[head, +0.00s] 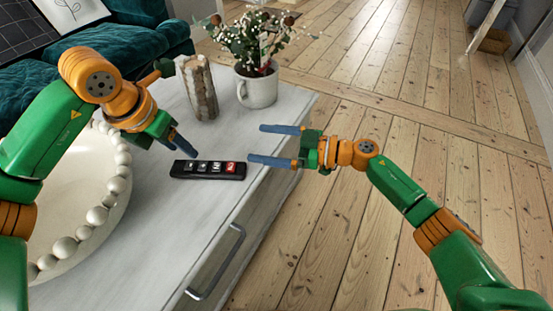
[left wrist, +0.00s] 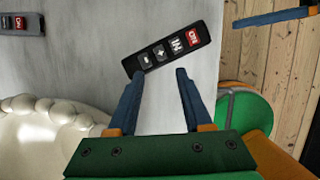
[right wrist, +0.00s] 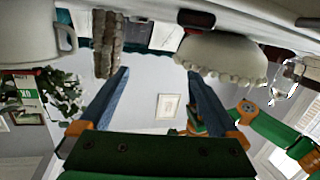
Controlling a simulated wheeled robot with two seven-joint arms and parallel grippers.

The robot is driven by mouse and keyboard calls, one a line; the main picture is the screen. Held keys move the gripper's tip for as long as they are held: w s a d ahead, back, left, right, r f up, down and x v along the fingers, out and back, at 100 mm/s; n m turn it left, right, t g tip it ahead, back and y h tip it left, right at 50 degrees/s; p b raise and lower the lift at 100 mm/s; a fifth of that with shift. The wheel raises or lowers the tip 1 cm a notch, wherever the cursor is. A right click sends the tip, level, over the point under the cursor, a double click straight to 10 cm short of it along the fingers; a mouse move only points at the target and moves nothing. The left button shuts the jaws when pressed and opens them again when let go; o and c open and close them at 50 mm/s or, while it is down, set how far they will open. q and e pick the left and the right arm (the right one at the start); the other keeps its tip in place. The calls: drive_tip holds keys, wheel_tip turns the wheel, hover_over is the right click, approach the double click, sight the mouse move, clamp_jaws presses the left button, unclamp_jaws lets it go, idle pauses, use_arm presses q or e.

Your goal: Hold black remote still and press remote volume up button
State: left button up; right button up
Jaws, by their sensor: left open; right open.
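The black remote (head: 208,170) lies flat on the white cabinet top near its right edge. It has a row of grey buttons and a red button at its right end. In the left wrist view the remote (left wrist: 154,60) lies diagonally just beyond the fingertips, with plus and minus marks on two buttons. My left gripper (head: 184,144) is open and empty, just above and behind the remote; it also shows in the left wrist view (left wrist: 160,73). My right gripper (head: 256,144) is open and empty, right of the remote, its fingers pointing left towards it.
A large beaded bowl (head: 113,205) stands left of the remote. A bark-covered vase (head: 200,88) and a white mug with flowers (head: 257,90) stand behind. A second grey device with a red button (left wrist: 22,22) shows in the left wrist view. Floorboards lie open to the right.

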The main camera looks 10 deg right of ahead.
sight(244, 168)
drive_tip(key=a+f+g, duration=0.1)
drive_tip(key=f, duration=0.1)
drive_tip(key=s+a+f+n+g+h, duration=0.1)
drive_tip(key=a+f, duration=0.1)
drive_tip(key=a+f+n+g+h, duration=0.1)
drive_tip(key=f+g, duration=0.1)
drive_tip(key=shift+s+a, duration=0.25)
drive_tip(key=shift+s, duration=0.1)
clamp_jaws()
idle(0.4)
use_arm(q)
clamp_jaws()
